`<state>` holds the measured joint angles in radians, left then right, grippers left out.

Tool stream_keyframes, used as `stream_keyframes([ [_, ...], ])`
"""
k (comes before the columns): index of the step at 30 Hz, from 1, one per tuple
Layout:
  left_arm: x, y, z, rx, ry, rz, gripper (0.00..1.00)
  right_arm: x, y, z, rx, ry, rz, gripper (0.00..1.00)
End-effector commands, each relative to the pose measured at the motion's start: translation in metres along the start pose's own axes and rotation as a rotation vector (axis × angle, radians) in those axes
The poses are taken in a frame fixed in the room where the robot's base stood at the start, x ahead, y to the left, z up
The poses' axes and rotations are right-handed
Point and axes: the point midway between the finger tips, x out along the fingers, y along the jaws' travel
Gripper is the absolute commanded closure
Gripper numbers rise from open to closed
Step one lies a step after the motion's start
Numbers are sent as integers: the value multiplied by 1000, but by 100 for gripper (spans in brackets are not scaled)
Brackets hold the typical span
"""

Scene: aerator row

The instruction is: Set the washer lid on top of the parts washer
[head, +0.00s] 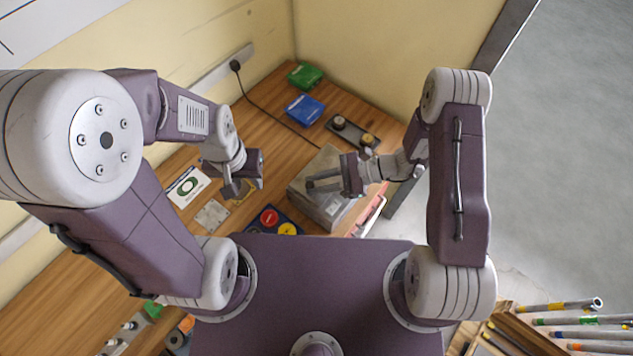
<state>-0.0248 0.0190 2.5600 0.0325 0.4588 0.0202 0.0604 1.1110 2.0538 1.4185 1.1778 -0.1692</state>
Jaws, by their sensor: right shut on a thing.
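The parts washer (319,213) is a grey box on the wooden bench, right of centre in the head view. A flat grey-beige washer lid (328,163) covers its top; I cannot tell whether it rests on the box or hangs just above it. My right gripper (312,182) reaches in from the right over the lid and is shut on it, most likely at a grip part hidden between the fingers. My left gripper (243,190) hangs over the bench left of the washer, with its fingers apart and nothing seen between them.
Behind the washer are a green box (306,74), a blue box (305,108) and a dark plate with two knobs (352,131). A panel with red and yellow discs (272,221) lies at the front left. A printed card (188,187) lies further left. Coloured-band tubes (560,306) are at the lower right.

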Motion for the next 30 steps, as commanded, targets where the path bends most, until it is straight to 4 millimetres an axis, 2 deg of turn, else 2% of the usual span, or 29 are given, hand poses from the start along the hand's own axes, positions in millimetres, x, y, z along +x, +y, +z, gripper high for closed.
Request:
stream_keyframes([
  [8, 6, 0, 1, 0, 0, 0, 64, 2, 0, -6, 0, 0, 0, 100],
  [9, 6, 0, 1, 0, 0, 0, 64, 2, 1, -6, 0, 0, 0, 75],
  [12, 6, 0, 1, 0, 0, 0, 64, 2, 1, -6, 0, 0, 0, 52],
  [22, 3, 0, 0, 0, 0, 0, 64, 1, 0, -3, 0, 0, 0, 52],
  [26, -11, 0, -1, 0, 0, 0, 64, -5, -2, 13, 0, 0, 0, 52],
  [30, -31, 1, -3, 0, 0, 0, 64, -15, -6, 37, 0, 0, 0, 52],
])
